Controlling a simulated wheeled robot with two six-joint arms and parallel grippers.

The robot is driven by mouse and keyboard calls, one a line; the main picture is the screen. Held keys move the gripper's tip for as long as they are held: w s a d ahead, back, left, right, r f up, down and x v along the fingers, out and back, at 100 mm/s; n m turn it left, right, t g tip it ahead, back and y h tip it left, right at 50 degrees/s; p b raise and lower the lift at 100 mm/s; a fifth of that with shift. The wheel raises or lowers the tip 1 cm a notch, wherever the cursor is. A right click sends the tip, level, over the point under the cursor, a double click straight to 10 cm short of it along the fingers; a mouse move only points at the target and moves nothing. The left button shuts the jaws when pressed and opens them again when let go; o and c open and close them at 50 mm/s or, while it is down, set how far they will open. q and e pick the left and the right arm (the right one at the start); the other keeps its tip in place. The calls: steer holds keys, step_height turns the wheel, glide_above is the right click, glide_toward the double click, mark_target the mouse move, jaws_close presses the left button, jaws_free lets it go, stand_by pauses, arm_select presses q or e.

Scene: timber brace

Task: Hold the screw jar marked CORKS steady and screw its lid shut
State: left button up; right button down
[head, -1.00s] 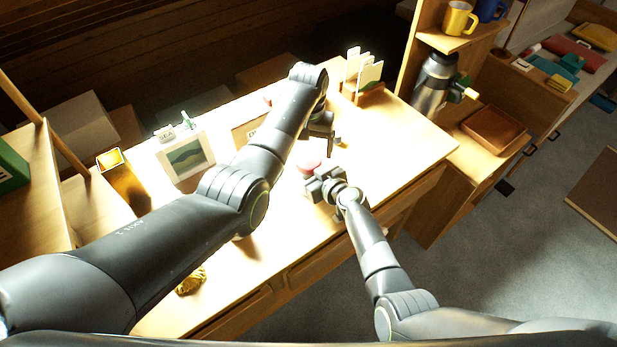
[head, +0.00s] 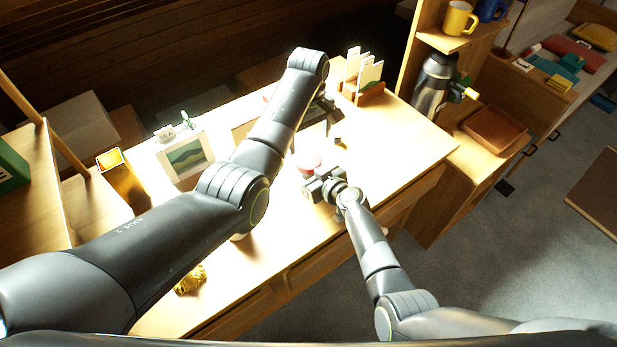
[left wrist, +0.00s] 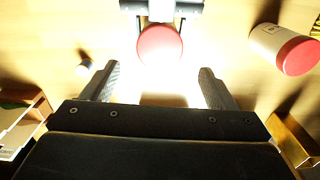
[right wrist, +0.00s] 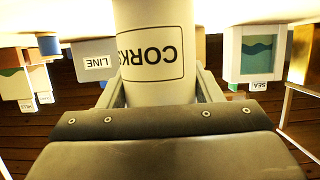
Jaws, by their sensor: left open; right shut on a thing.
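The CORKS jar (right wrist: 155,50) is pale with a dark-bordered label, which reads upside down in the right wrist view. My right gripper (head: 318,180) is shut around its body at the table's front. A red lid (left wrist: 160,45) sits on top of the jar; it also shows in the head view (head: 310,160). I cannot tell how tightly it sits. My left gripper (left wrist: 158,82) is open and empty, above the table and a little behind the jar. In the head view its fingers (head: 322,112) are partly hidden by its own arm.
Another red-lidded jar (left wrist: 285,48) stands to the right in the left wrist view. The table's right end is clear.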

mark_target(308, 159)
arm_select(q)
steer(key=shift+r+n, duration=0.1)
steer(key=shift+n, duration=0.2)
steer(key=shift+f, duration=4.05)
steer(key=c, duration=1)
steer(key=m, duration=0.9)
steer(key=shift+m, duration=0.4)
